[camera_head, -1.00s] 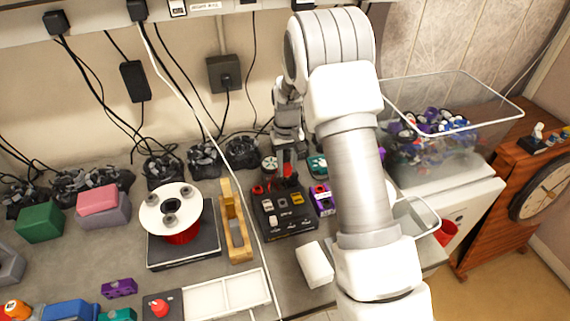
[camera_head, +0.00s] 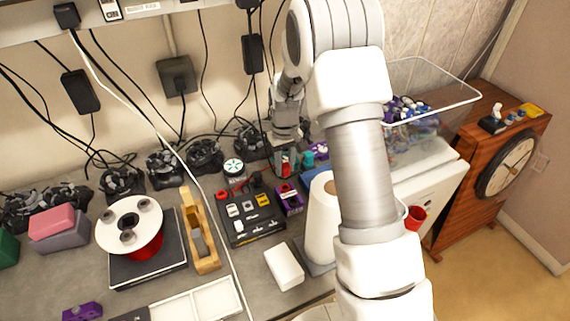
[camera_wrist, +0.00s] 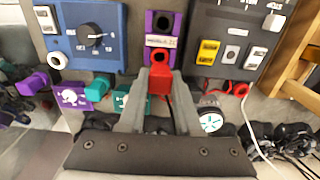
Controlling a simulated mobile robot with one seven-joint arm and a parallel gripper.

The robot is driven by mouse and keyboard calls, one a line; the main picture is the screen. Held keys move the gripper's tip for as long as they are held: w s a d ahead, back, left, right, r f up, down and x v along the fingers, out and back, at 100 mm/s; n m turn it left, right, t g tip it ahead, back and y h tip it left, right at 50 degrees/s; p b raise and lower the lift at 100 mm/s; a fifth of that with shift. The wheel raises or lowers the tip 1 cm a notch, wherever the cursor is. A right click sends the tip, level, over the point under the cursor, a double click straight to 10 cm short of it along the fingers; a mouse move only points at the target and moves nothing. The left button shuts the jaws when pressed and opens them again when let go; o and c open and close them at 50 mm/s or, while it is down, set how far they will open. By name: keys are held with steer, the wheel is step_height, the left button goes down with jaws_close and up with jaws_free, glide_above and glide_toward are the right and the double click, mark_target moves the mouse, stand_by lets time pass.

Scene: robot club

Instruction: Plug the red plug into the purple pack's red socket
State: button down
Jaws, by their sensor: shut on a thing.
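The red plug (camera_wrist: 160,84) is held between the fingertips of my gripper (camera_wrist: 150,95) in the wrist view. The purple pack (camera_wrist: 151,52) lies just beyond the plug, with a pale label and a dark socket opening at its far end. The plug's front is close to the pack's near end; I cannot tell whether they touch or whether the plug is in a socket. In the head view my gripper (camera_head: 286,152) is low over the bench behind the purple pack (camera_head: 290,203).
A black panel box (camera_head: 238,235) stands left of the pack, and a white roll (camera_head: 321,218) stands to its right. The wrist view shows a blue box (camera_wrist: 84,20) with a dial, teal and purple plugs, and a round white-faced part (camera_wrist: 211,119). Cables lie behind.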

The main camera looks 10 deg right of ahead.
mark_target(285, 176)
steer(key=shift+f+b, duration=1.1)
steer(key=shift+f, duration=1.1)
steer(key=shift+f+b, duration=0.85)
steer(key=shift+b, duration=0.55)
stand_by(1.3)
steer(key=c, duration=0.5)
jaws_free()
steer(key=shift+c, duration=0.2)
